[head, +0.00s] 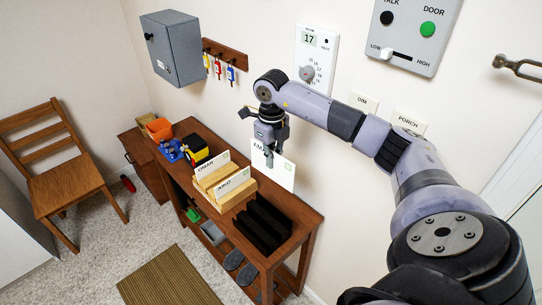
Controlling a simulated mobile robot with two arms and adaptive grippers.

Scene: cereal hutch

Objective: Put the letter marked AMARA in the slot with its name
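A white letter (287,179) hangs upright against or just in front of the wall. "AMA" shows at its top left; the rest of the name is hidden behind my gripper. My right gripper (268,156) points down over the letter's top part and appears shut on it. A pale wooden letter holder (217,196) stands on the console table below, left of the letter. White cards marked OMAR (212,166) and AIKO (232,183) stand up in it. I see no slot name reading AMARA. My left gripper is out of view.
The wooden console table (304,217) also bears a dark ribbed rack (262,225), an orange container (159,129) and blue items (171,151). A grey cabinet (178,48), hanging keys (217,68) and a thermostat (316,55) are on the walls. A chair (66,181) stands left.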

